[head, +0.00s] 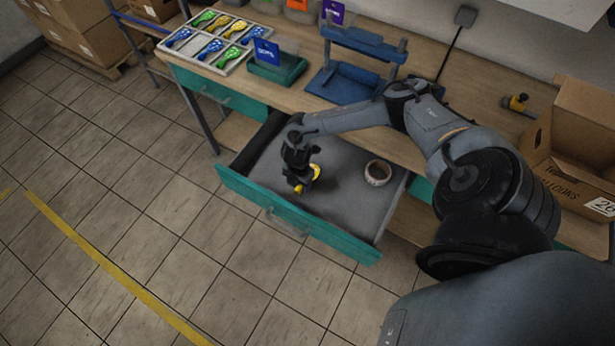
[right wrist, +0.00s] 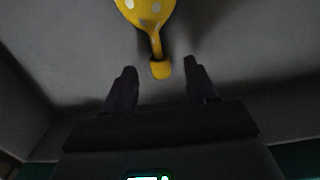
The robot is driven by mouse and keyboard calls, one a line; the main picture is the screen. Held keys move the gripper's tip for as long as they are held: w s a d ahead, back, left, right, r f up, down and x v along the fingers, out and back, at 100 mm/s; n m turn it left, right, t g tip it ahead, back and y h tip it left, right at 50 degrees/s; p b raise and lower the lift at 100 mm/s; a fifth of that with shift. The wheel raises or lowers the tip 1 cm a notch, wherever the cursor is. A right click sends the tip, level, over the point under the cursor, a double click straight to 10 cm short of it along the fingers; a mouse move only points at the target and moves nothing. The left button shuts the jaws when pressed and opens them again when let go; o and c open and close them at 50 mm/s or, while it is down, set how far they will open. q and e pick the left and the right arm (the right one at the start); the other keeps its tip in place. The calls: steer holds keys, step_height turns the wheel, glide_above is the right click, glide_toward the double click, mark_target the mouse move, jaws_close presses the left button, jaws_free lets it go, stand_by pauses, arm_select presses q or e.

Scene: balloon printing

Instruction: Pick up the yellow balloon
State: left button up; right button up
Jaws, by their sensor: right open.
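The yellow balloon (head: 315,171) lies in the open drawer (head: 342,199), partly hidden by my right gripper (head: 299,187) in the head view. In the right wrist view the yellow balloon (right wrist: 148,12) has pale dots, and its neck points toward my gripper. The neck's end sits between and just beyond the two dark fingertips of my right gripper (right wrist: 157,65). The fingers are apart and I see no contact with the balloon. My left gripper is not in view.
A roll of tape (head: 378,173) lies in the drawer to the right. The drawer's teal front (head: 290,215) and side walls surround the gripper. On the table stand a tray of patterned balloons (head: 212,42), a blue press frame (head: 352,75) and a cardboard box (head: 575,140).

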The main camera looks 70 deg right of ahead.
steer(key=shift+f, duration=1.2)
steer(key=c, duration=0.9)
